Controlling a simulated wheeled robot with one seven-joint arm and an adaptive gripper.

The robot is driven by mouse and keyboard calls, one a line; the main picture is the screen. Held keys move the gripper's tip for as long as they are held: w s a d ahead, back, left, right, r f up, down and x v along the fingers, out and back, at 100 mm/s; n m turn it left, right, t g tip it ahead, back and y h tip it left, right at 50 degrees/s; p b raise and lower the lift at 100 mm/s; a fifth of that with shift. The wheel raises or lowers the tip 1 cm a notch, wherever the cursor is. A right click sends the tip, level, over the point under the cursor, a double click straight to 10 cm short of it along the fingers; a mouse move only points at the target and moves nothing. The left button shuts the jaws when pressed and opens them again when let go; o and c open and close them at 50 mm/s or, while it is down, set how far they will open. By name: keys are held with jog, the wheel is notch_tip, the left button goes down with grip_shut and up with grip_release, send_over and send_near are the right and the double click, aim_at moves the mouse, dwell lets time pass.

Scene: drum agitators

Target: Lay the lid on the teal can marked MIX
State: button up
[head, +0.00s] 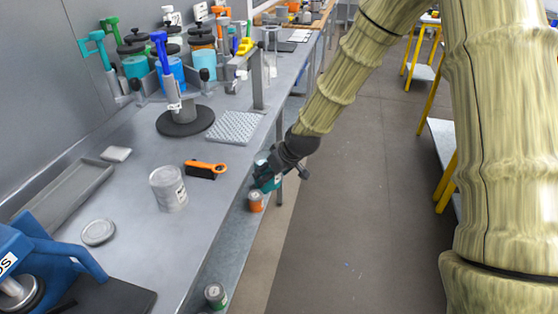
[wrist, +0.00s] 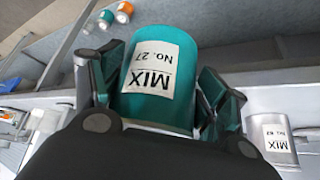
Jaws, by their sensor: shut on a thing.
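My gripper (head: 268,172) is shut on the teal can (wrist: 185,55), with a finger on each side of it. Its white label reads MIX No. 27 and is upside down in the wrist view. In the head view the teal can (head: 272,184) is partly hidden by my gripper, by the bench's right edge. A round grey lid (head: 98,232) lies flat on the bench at the lower left, apart from my gripper. The can's top is not clearly visible.
A grey can (head: 168,188), also labelled MIX in the wrist view (wrist: 270,135), stands on the bench near an orange-and-black tool (head: 206,169). An orange can (head: 255,201) and a green can (head: 215,295) sit lower, beside the bench edge. A blue machine (head: 40,260) stands front left.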

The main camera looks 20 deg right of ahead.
jog(key=s+a+f+m+h, duration=0.2)
jog(key=s+a+f, duration=0.3)
jog(key=s, duration=0.3)
jog(key=shift+s+m+t+h, duration=0.2)
jog(key=shift+m+t+h, duration=0.15)
jog(key=shift+m, duration=0.55)
jog(key=shift+s+f, duration=0.15)
